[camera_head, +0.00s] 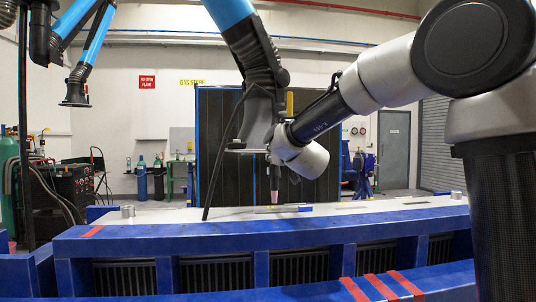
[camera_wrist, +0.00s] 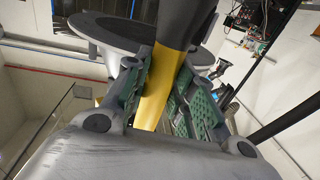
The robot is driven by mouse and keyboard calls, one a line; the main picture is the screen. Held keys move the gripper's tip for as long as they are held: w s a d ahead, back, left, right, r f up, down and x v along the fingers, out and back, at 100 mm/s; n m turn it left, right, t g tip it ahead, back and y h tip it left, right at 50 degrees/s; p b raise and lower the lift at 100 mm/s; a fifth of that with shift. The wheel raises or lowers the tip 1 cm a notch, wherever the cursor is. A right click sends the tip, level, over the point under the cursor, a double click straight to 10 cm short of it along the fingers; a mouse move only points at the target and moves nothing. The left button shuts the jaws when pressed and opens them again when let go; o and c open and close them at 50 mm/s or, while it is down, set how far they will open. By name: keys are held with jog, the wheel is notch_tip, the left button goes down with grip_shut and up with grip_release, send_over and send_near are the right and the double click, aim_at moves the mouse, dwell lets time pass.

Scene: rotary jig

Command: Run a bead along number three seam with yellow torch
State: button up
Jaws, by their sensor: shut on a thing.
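The yellow torch (camera_wrist: 153,104) stands between the green-padded fingers of my gripper (camera_wrist: 165,88) in the wrist view, and the gripper is shut on it. In the head view a yellow part of the torch (camera_head: 290,103) shows above my wrist, and its pinkish nozzle (camera_head: 273,197) points down just above the pale worktop (camera_head: 180,215). The fingers are hidden in the head view. Thin plates or strips (camera_head: 284,209) lie on the worktop near the nozzle. Seam numbers cannot be read, and I cannot tell whether the tip touches.
A blue extraction arm with a grey hood (camera_head: 257,110) hangs close beside my wrist. The worktop has a blue frame (camera_head: 200,241) with red tape marks, three at the front right (camera_head: 382,287). Small metal cylinders (camera_head: 127,211) stand near its ends. A dark screen (camera_head: 215,140) stands behind.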

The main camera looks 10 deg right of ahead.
jog(key=shift+d+f, duration=0.3)
jog(key=shift+d, duration=0.55)
jog(key=shift+d+f, duration=0.35)
jog(key=shift+d, duration=0.5)
jog(key=shift+d+f, duration=0.3)
jog(key=shift+d, duration=0.55)
jog(key=shift+f, duration=0.7)
jog(key=shift+r, duration=0.15)
dwell(0.8)
